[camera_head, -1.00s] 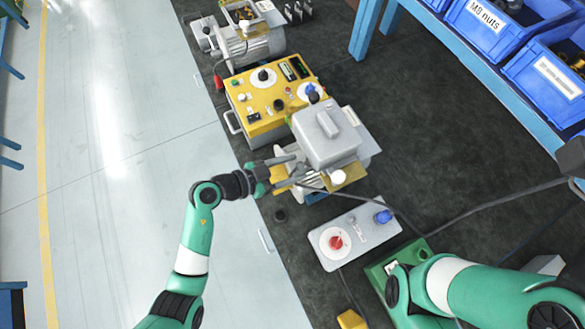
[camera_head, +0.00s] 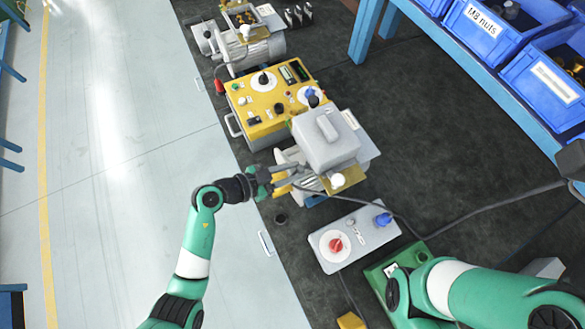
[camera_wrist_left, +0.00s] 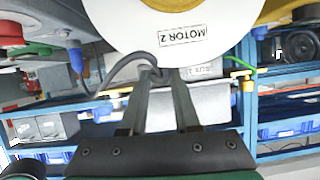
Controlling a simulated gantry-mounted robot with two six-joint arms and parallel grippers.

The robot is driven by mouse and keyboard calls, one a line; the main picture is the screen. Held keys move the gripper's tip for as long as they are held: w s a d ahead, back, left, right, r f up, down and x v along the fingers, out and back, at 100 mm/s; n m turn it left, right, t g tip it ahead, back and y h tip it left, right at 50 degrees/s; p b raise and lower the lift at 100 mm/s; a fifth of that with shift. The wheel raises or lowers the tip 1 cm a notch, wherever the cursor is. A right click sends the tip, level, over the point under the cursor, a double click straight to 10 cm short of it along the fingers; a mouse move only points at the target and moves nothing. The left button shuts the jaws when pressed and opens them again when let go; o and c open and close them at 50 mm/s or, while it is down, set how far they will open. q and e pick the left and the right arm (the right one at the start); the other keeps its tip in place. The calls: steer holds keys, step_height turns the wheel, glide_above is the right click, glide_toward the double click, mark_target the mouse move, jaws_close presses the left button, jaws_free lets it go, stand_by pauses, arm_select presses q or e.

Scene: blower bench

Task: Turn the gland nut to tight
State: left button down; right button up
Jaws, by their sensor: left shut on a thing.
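My left gripper (camera_head: 290,178) is at the motor's left side. In the left wrist view its two fingers (camera_wrist_left: 160,76) converge at the end of a dark cable (camera_wrist_left: 118,68) that curves in from the left. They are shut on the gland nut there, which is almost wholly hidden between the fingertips. My right arm shows at the lower right of the head view; its gripper is out of view.
A yellow control box (camera_head: 268,105) stands behind the motor. A grey switch panel (camera_head: 350,240) with a red knob lies in front, beside a green box (camera_head: 385,268). Another motor (camera_head: 250,50) stands farther back. Blue bins (camera_head: 490,25) sit at upper right. The cable crosses the dark bench mat.

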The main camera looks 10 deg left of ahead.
arm_select(q)
steer(key=shift+s+d+r+m+t+y+p, duration=0.15)
steer(key=shift+m+p, duration=0.2)
steer(key=shift+p, duration=0.95)
steer(key=shift+a+r+m+t+y+p, duration=0.15)
steer(key=shift+m+p, duration=0.2)
steer(key=shift+p, duration=0.9)
steer(key=shift+d+f+m+t+y+p, duration=0.15)
steer(key=shift+f+m+t+y+p, duration=0.2)
steer(key=shift+m+p, duration=0.45)
steer(key=shift+s+m+t+p, duration=0.1)
steer(key=shift+m+t+p, duration=0.35)
steer(key=shift+m+t, duration=0.3)
steer(key=shift+f+y, duration=0.1)
steer(key=shift+y, duration=0.15)
steer(key=c, duration=0.6)
jaws_free()
steer(key=shift+c, duration=0.2)
